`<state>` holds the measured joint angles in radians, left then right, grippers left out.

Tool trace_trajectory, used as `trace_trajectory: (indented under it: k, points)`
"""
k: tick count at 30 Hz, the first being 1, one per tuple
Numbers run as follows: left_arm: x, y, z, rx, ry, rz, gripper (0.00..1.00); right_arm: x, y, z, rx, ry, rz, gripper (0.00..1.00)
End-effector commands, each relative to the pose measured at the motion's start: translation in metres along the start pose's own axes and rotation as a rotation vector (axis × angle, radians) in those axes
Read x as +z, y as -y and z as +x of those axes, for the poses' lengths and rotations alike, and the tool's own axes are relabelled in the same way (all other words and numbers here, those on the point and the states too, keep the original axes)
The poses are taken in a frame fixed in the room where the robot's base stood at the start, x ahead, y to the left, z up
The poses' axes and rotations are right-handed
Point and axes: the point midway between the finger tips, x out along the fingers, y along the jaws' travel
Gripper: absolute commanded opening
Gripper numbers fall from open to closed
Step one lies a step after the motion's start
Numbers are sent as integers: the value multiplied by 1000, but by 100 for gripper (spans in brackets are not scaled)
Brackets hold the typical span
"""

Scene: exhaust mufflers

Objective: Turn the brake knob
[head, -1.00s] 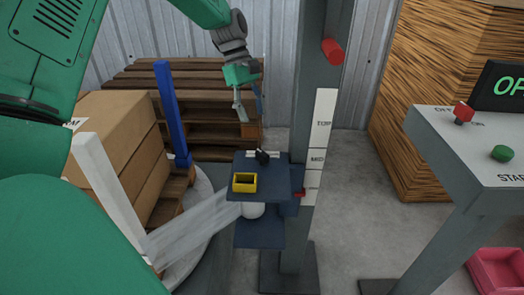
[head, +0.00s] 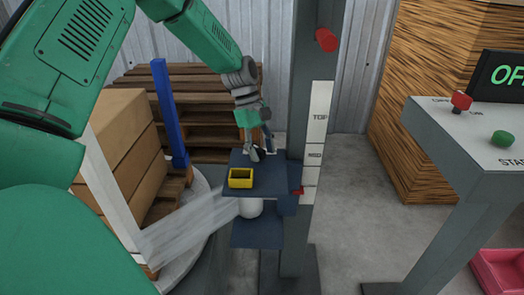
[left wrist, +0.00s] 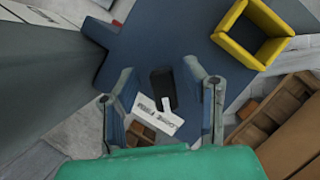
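The black brake knob (left wrist: 162,88) stands on the blue platform (left wrist: 150,35), beside a white label (left wrist: 157,116) with small dark lettering. In the head view the knob is mostly hidden behind my gripper's fingers. My left gripper (head: 262,153) reaches down over the back of the blue platform (head: 265,184). In the left wrist view its two fingers stand apart, one on each side of the knob, with gaps visible; I cannot tell whether either touches it. My right gripper is in no view.
A yellow open box (head: 241,178) sits on the platform in front of the knob. A grey post (head: 308,140) with a marked white scale stands close on the right. A blue post (head: 170,112), cardboard boxes (head: 110,140) and wooden pallets (head: 205,110) stand left and behind. A control desk (head: 480,140) is at right.

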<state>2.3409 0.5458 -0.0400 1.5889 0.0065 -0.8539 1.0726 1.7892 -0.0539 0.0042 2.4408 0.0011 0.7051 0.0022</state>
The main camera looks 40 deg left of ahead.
Motion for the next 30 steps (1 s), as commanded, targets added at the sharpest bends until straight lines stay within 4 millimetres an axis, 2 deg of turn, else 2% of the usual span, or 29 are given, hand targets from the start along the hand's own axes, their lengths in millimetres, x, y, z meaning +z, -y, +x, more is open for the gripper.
trace_trajectory:
  k: [1,2,3,5,22,30]
  points:
    - [-2,0,0,0,1,-2,40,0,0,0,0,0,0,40]
    - [-2,0,0,0,1,-2,33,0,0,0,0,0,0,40]
    - [-3,0,0,1,2,-2,19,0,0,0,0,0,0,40]
    - [-4,0,0,1,3,-2,0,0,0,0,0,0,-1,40]
    - [-4,0,0,-1,-3,1,0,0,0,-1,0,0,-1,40]
    - [-3,0,-2,-36,-2,78,0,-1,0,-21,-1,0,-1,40]
